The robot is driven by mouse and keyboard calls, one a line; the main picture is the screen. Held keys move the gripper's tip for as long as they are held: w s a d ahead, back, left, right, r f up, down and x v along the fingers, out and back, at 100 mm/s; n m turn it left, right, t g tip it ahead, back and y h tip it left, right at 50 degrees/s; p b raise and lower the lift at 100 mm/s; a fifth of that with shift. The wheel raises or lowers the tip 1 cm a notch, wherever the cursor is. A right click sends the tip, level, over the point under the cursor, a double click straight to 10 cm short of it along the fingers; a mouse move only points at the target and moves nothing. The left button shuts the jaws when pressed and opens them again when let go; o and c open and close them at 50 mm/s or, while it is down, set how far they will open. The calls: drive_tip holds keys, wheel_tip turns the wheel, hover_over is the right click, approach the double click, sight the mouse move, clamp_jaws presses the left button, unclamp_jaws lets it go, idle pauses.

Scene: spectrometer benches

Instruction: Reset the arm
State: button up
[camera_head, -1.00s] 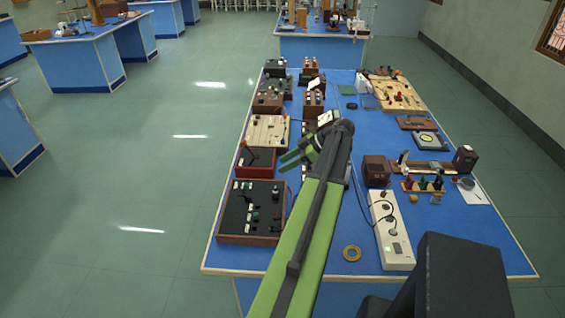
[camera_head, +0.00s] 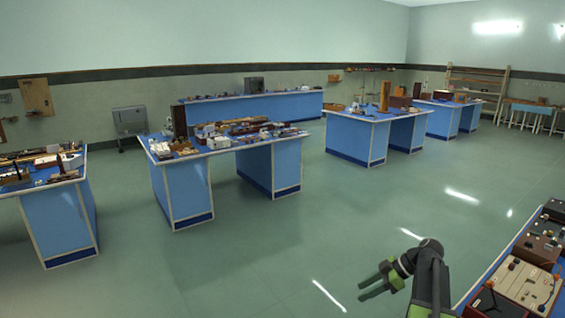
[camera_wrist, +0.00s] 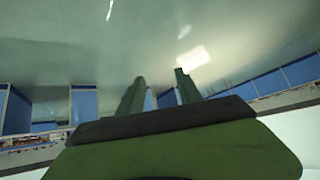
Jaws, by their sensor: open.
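My gripper (camera_head: 373,286) is at the lower right of the head view, at the end of my green and dark grey arm. Its two green fingers are apart, with nothing between them, and point to the left over open floor. In the wrist view my gripper (camera_wrist: 158,84) shows its two fingers spread, with only floor and distant benches behind them. The lower part of my arm is cut off by the bottom edge of the head view.
A blue bench (camera_head: 462,301) with instrument boxes stands at the lower right, close beside my arm. Another bench (camera_head: 185,187) crowded with equipment stands at the centre left, and one more (camera_head: 62,222) at the far left. The green floor (camera_head: 270,255) between is clear.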

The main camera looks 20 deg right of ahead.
drive_tip(key=s+a+f+m+g+h, duration=0.1)
drive_tip(key=a+f+g+h, duration=0.2)
drive_tip(key=a, duration=1.5)
drive_tip(key=s+a+f+m+g+h, duration=0.1)
drive_tip(key=a+f+g+h, duration=0.15)
drive_tip(key=a, duration=1.55)
drive_tip(key=d+m, duration=0.1)
drive_tip(key=m, duration=0.2)
drive_tip(key=d+f+m+t+h, duration=0.1)
drive_tip(key=d+m, duration=0.1)
drive_tip(key=m, duration=0.1)
drive_tip(key=d+m+h, duration=0.1)
drive_tip(key=d+m, duration=0.1)
drive_tip(key=m, duration=0.1)
drive_tip(key=shift+s+d+f+m+h, duration=0.1)
drive_tip(key=shift+s+f+m+h, duration=0.05)
drive_tip(key=shift+s+m+h, duration=0.15)
